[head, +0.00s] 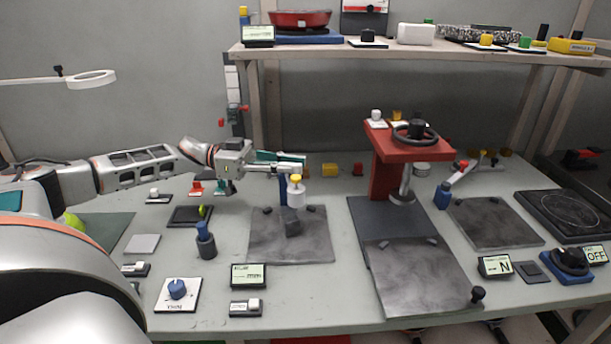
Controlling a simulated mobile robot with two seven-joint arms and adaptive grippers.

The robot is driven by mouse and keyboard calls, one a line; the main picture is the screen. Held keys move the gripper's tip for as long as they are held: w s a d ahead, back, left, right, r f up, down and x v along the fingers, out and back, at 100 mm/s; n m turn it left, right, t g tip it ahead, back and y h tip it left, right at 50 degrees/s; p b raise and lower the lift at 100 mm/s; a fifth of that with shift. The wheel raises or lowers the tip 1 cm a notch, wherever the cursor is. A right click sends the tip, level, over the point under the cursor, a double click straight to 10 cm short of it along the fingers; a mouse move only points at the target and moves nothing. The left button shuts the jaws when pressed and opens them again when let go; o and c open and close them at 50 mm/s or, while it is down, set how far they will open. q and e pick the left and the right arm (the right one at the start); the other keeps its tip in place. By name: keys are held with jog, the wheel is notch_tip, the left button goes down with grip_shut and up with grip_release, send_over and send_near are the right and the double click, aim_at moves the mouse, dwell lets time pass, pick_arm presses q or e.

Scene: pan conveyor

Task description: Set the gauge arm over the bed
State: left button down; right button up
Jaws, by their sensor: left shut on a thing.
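My left gripper (288,167) reaches in from the left and is shut on the gauge arm, above the far part of a grey square bed (262,247). The gauge arm has a white cylinder with a yellow top (296,190) hanging at its end, beside a blue post (283,186). The gripper partly hides the arm's bar. A dark grey block (291,222) stands on the bed just below the cylinder. I cannot tell whether cylinder and block touch. My right gripper is not in view.
A red press with a black handwheel (415,133) stands right of the bed. A second arm on a blue post (442,196) is further right. A blue-topped peg (205,240), a dial (177,290) and small displays (248,275) lie near the front. A loaded shelf (400,50) runs behind.

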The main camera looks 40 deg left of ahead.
pick_arm(q)
jog(key=shift+a+f+m+g+b, duration=0.15)
jog(key=shift+f+m+g+b, duration=0.15)
jog(key=shift+f+b, duration=0.25)
jog(key=shift+s+a+m+g+h+b, duration=0.15)
jog(key=shift+m+g+h+b, duration=0.2)
jog(key=shift+g+b, duration=0.25)
jog(key=shift+s+r+m+g+b, duration=0.1)
jog(key=shift+r+m+g+b, duration=0.2)
jog(key=shift+r+b, duration=0.1)
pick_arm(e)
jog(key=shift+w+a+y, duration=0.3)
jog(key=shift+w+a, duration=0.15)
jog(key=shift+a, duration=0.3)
pick_arm(q)
jog(key=shift+r+h, duration=0.1)
jog(key=shift+h, duration=0.15)
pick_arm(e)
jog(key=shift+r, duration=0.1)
pick_arm(q)
jog(key=c, duration=2)
grip_release()
jog(key=shift+s, duration=0.1)
jog(key=shift+o, duration=0.2)
jog(key=v, duration=1.2)
jog(key=shift+r, duration=0.2)
